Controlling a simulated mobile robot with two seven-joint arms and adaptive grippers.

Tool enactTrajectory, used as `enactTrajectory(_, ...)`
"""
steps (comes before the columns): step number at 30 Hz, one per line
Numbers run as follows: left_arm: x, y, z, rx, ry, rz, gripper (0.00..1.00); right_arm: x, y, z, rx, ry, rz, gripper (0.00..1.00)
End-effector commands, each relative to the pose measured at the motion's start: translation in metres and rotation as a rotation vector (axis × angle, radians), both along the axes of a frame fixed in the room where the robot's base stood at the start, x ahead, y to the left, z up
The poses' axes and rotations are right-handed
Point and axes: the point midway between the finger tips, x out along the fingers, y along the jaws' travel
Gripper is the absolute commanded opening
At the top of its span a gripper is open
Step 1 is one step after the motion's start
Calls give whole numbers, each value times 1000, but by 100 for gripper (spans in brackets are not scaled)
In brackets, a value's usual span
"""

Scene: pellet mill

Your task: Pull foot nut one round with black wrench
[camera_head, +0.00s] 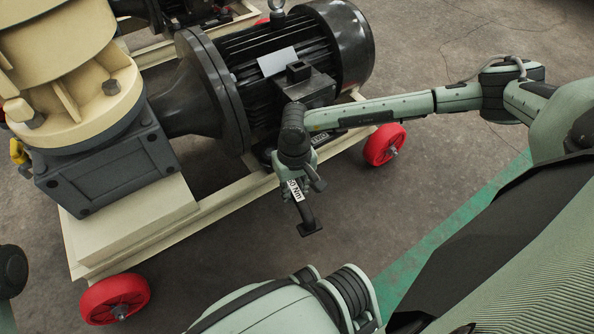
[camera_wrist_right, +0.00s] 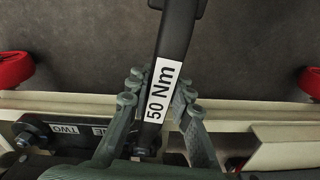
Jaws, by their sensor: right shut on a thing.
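A black wrench (camera_head: 309,222) with a white "50 Nm" label is held in my right gripper (camera_head: 298,182), in front of the motor's foot. In the right wrist view, the right gripper (camera_wrist_right: 157,98) has its fingers on both sides of the wrench (camera_wrist_right: 176,35), shut on it at the label. The wrench's lower end reaches a dark foot plate; whether it sits around a nut I cannot tell. A foot nut (camera_wrist_right: 26,139) shows at the left of the plate, next to a "TWO" label (camera_wrist_right: 65,130). My left gripper is out of view.
The black motor (camera_head: 285,70) is joined to a dark gearbox (camera_head: 105,165) on a cream frame (camera_head: 150,225). Red wheels (camera_head: 115,298) (camera_head: 385,144) stand at its near side. Bare floor (camera_head: 370,220) lies in front of the frame.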

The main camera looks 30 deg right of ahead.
Motion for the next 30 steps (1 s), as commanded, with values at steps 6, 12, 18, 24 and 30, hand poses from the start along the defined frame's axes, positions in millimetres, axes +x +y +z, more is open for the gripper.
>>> enactTrajectory(6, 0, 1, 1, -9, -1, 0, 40, 5, 15, 2, 3, -6, -88, 0)
enactTrajectory(12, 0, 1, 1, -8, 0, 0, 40, 6, 20, 2, 1, -6, -124, 0)
enactTrajectory(18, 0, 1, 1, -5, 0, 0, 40, 6, 20, 2, 2, -6, -124, 0)
enactTrajectory(24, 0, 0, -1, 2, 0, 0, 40, 8, 25, 1, 3, -6, -152, 0)
enactTrajectory(30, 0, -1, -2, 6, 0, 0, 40, 12, 37, 2, 3, -7, -234, 0)
